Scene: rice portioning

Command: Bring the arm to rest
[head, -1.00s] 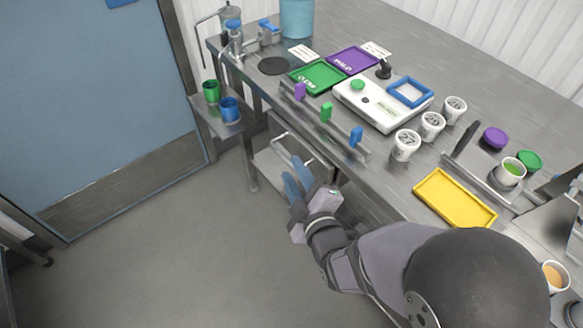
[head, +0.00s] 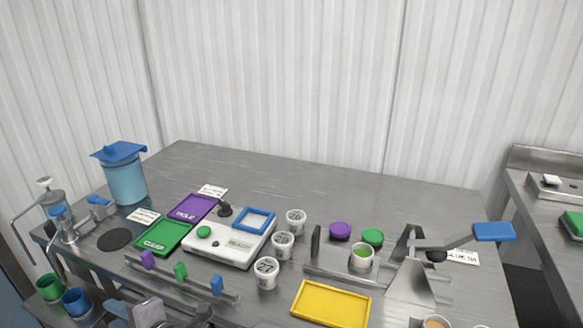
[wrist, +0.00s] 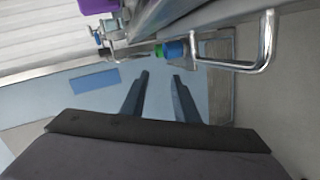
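My gripper (wrist: 160,76) shows in the wrist view with its two dark blue-grey fingers apart and nothing between them. In the head view only part of my gripper and arm shows at the bottom edge, left of centre, in front of the workbench (head: 400,190). The rest of my arm is cut off by the frame. The wrist view shows a metal bar handle (wrist: 265,45) beyond the fingers on the right, apart from them.
On the bench stand a white scale (head: 225,250), white cups (head: 267,274), a yellow tray (head: 330,303), a green tray (head: 163,236), a purple tray (head: 192,208) and a blue-lidded container (head: 122,176). Green and blue cups (head: 75,301) sit at the left. The bench's rear is clear.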

